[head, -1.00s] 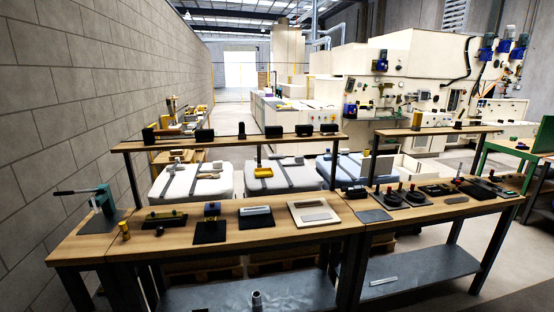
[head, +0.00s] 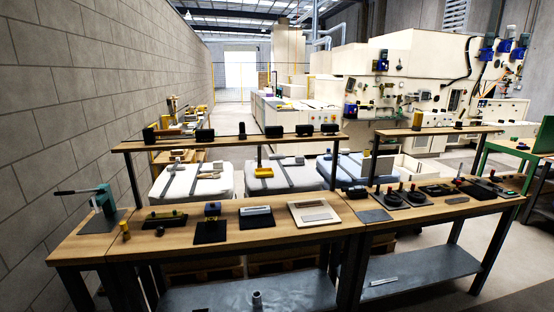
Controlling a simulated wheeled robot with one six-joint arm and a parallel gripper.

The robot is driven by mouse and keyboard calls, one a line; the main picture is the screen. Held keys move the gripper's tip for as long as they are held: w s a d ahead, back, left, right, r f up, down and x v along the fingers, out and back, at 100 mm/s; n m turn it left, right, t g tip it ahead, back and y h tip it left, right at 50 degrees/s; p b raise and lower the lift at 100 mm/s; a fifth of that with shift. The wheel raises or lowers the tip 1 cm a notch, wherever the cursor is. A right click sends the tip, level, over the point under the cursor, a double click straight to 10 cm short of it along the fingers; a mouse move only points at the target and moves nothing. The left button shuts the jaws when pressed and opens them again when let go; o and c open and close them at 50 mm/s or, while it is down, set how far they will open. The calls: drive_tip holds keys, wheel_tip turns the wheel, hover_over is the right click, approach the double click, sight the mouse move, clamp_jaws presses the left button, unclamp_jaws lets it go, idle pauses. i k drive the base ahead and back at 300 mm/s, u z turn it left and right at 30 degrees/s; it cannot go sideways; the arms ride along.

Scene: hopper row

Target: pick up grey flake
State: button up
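I cannot tell for certain which thing is the grey flake. Behind the bench stand several bulky, soft-looking containers: a white one (head: 172,187) at the left, a grey one (head: 293,181) in the middle and a bluish one (head: 350,170) to the right. Dark straps and small objects lie across their tops. A thin flat grey plate (head: 374,216) lies on the bench top, right of a cream square frame (head: 298,204). My gripper is not in view.
A long wooden workbench (head: 273,228) crosses the front, with a raised shelf (head: 230,142) behind it. A green lever press (head: 104,202) stands at its left end. Black fixtures (head: 210,232) and knobs (head: 391,200) crowd the top. A block wall (head: 60,110) closes the left.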

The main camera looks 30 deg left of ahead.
sight(279, 156)
drive_tip(key=z, duration=1)
drive_tip(key=i, duration=7.6)
drive_tip(key=u, duration=2.6)
drive_tip(key=i, duration=2.25)
